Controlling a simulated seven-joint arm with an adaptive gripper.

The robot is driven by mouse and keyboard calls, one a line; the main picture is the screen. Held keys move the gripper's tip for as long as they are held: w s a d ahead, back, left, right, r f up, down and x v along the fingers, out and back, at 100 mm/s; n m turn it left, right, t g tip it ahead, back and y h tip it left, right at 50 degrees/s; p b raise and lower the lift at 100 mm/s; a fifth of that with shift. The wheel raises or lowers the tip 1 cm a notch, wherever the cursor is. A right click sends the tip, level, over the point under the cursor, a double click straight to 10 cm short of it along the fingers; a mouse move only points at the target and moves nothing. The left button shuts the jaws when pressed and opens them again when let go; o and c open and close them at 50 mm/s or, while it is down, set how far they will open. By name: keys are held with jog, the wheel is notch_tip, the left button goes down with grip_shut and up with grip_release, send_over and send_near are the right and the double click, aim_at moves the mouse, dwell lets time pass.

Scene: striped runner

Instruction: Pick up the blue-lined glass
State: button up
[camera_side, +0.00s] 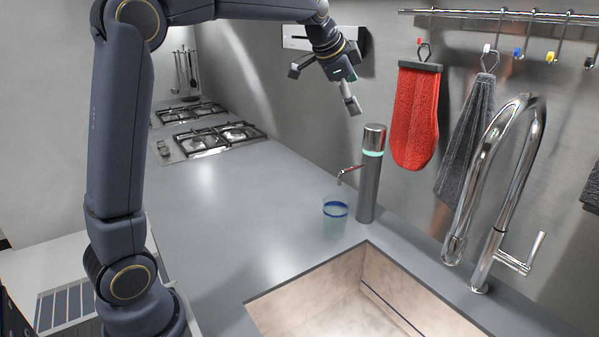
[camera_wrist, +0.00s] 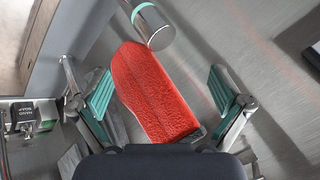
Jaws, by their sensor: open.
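The blue-lined glass (camera_side: 335,211) stands upright on the grey counter (camera_side: 225,195), under the small spout of a metal dispenser (camera_side: 369,180). It is a clear, bluish glass with a dark blue band near its rim. My gripper (camera_side: 325,90) is high above the counter, up and to the left of the dispenser in the side view, well apart from the glass. In the wrist view my gripper (camera_wrist: 165,98) has its two green-padded fingers spread wide with nothing held between them. The glass is not visible in the wrist view.
A red oven mitt (camera_side: 415,115) and a grey towel (camera_side: 466,130) hang from a wall rail. The dispenser stands right beside the glass. A tall chrome faucet (camera_side: 500,185) rises by the sink (camera_side: 350,290) in front. Gas burners (camera_side: 215,137) lie behind. The counter left of the glass is clear.

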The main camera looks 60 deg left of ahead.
jog(key=s+d+f+m+g+y, duration=0.1)
jog(key=s+f+m+g, duration=0.25)
jog(key=f+m, duration=0.65)
jog(key=m+g+y, duration=0.1)
jog(key=m, duration=0.8)
send_near(336, 204)
jog(key=shift+w+a+f, duration=0.1)
jog(key=shift+w+f, duration=0.1)
jog(key=shift+f, duration=1.7)
jog(key=shift+w+a+f, duration=0.1)
jog(key=shift+w+f, duration=0.1)
jog(key=shift+f, duration=1.65)
grip_shut()
jog(key=shift+r, duration=0.1)
